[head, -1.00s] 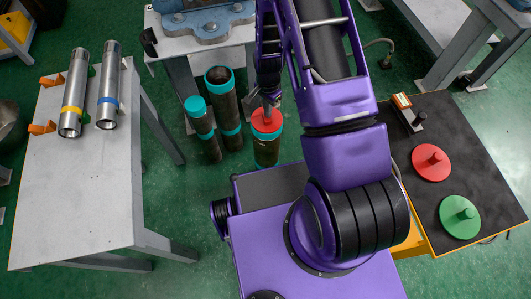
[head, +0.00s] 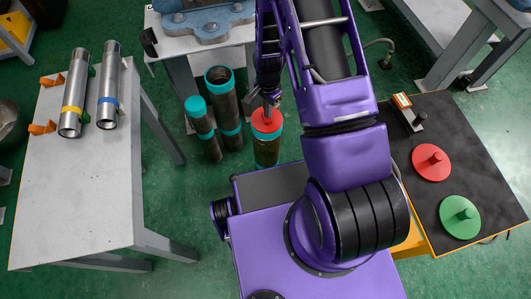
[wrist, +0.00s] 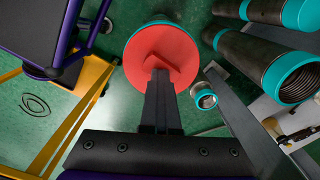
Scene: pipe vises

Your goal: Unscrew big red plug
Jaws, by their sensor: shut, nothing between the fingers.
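A red plug (head: 266,122) caps the top of an upright dark pipe with a teal collar (head: 267,160), on the floor. It also fills the upper middle of the wrist view as a red disc (wrist: 137,57) with a raised middle grip. My gripper (head: 268,109) is above the plug, pointing down at its middle. In the wrist view my gripper (wrist: 160,72) is shut, with its fingertips over the plug's middle grip. Whether the tips touch it cannot be told. Another red plug (head: 431,163) with a knob lies on the black-topped table at the right.
A green plug (head: 460,217) and a small clamp-like tool (head: 408,112) are on the black table (head: 480,165). Several teal-collared pipes (head: 223,105) stand left of the capped pipe. Two silver pipes (head: 74,95) lie on the left table (head: 80,210). A blue vise (head: 205,20) is at the back.

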